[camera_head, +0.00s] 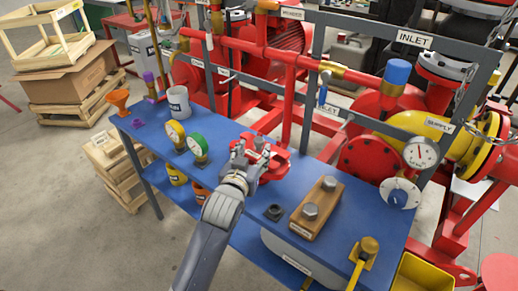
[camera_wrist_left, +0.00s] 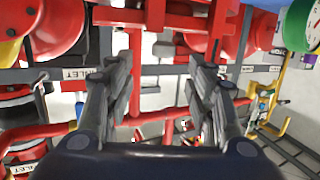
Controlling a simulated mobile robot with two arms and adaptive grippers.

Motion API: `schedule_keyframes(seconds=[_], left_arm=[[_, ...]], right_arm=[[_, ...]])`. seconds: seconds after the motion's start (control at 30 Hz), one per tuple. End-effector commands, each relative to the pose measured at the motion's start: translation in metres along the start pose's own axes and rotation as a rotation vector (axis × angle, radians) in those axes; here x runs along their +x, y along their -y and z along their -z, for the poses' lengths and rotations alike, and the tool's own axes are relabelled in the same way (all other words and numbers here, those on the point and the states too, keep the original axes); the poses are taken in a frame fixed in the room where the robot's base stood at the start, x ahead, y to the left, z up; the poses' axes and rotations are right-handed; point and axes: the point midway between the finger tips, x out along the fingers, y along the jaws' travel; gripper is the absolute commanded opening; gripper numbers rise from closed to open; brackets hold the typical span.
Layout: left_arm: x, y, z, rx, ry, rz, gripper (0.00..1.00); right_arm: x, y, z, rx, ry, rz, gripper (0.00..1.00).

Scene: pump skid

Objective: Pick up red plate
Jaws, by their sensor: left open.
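A red piece (camera_head: 275,167), which looks like the red plate, lies on the blue bench (camera_head: 232,131) in the head view. My left gripper (camera_head: 251,147) is directly in front of it and hides part of it. In the left wrist view my left gripper (camera_wrist_left: 165,85) has its two fingers apart, with nothing between them. A flat red part (camera_wrist_left: 118,17) crosses the top of that view beyond the fingertips; I cannot tell whether it is the same piece. I cannot tell whether the gripper touches the plate. My right gripper is not in view.
Red pipework (camera_head: 290,100) and a grey frame (camera_head: 318,45) stand close behind the bench.

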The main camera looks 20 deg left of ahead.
Motion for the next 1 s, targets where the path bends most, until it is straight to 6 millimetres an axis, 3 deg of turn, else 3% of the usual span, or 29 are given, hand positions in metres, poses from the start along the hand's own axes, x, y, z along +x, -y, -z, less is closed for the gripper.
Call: schedule_keyframes(seconds=[0.1,0.47,0.7,1.0], left_arm=[[0.018,0.0,0.001,0.001,0.001,0.0,0.5],[0.042,0.002,0.0,0.001,0.002,0.001,0.5],[0.072,0.004,-0.003,0.002,0.003,0.001,0.5],[0.084,0.004,-0.005,0.001,0.002,0.0,0.5]], right_arm=[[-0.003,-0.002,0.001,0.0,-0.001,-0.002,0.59],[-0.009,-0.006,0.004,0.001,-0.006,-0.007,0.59],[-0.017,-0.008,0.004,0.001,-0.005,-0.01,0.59],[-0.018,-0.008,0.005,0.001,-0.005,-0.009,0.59]])
